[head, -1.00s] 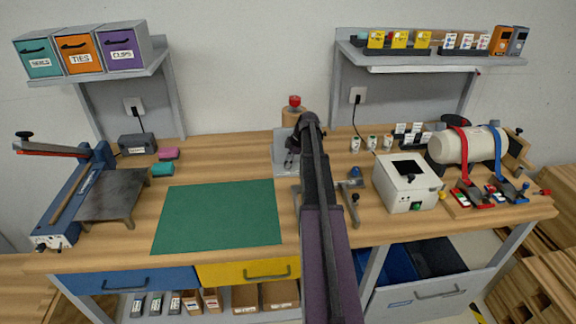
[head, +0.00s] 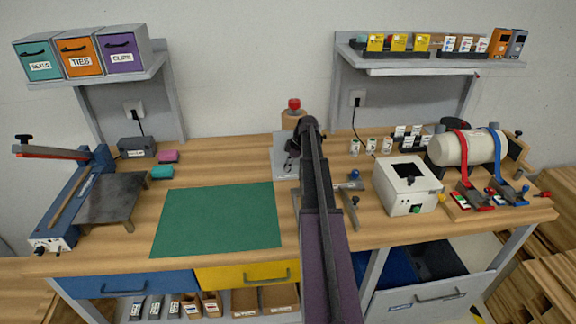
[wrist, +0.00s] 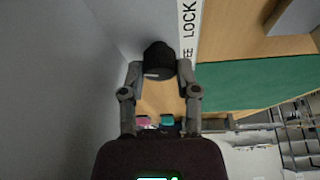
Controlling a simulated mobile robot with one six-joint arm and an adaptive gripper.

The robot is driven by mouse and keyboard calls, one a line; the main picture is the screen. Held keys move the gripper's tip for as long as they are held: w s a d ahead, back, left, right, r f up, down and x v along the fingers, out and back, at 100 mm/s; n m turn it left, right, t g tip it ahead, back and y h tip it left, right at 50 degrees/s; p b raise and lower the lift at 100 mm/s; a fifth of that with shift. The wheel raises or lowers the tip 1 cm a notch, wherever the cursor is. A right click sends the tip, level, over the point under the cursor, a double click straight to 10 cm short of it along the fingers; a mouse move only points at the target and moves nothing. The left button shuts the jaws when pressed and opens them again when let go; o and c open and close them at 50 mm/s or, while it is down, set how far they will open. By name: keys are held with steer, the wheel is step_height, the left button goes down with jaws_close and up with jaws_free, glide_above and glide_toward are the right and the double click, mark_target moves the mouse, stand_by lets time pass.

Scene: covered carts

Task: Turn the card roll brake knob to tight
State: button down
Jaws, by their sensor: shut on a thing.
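A black round knob (wrist: 159,60) sits between my fingertips in the wrist view. A white strip (wrist: 189,30) beside it reads LOCK, with a partly hidden word ending in EE. My gripper (wrist: 160,72) is shut on the knob, one finger on each side. I cannot make out a pointer on the knob. In the head view my gripper (head: 291,148) is small and dark at the back middle of the bench, by a grey plate (head: 283,165). My arm hides much of this spot, and the knob is not clear there.
A brown post with a red top (head: 293,105) stands just behind my gripper. A green mat (head: 218,218) lies to the left. A white box (head: 408,186) and a cream cylinder with red and blue straps (head: 468,148) stand to the right.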

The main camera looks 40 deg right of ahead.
steer(key=m+h, duration=0.1)
steer(key=m, duration=0.2)
steer(key=shift+s+a+m+t, duration=0.1)
steer(key=shift+m+t, duration=0.3)
steer(key=m+h, duration=0.1)
steer(key=m, duration=0.3)
steer(key=shift+t+h, duration=0.4)
steer(key=m+h, duration=0.1)
steer(key=m, duration=0.3)
steer(key=m+h, duration=0.2)
steer(key=m, duration=0.2)
steer(key=m+g, duration=0.1)
steer(key=m, duration=0.2)
steer(key=m+g+h, duration=0.1)
steer(key=m, duration=0.2)
steer(key=shift+h, duration=0.3)
steer(key=m+g, duration=0.1)
steer(key=m, duration=0.2)
steer(key=m+g, duration=0.1)
steer(key=m, duration=0.2)
steer(key=shift+h, duration=0.3)
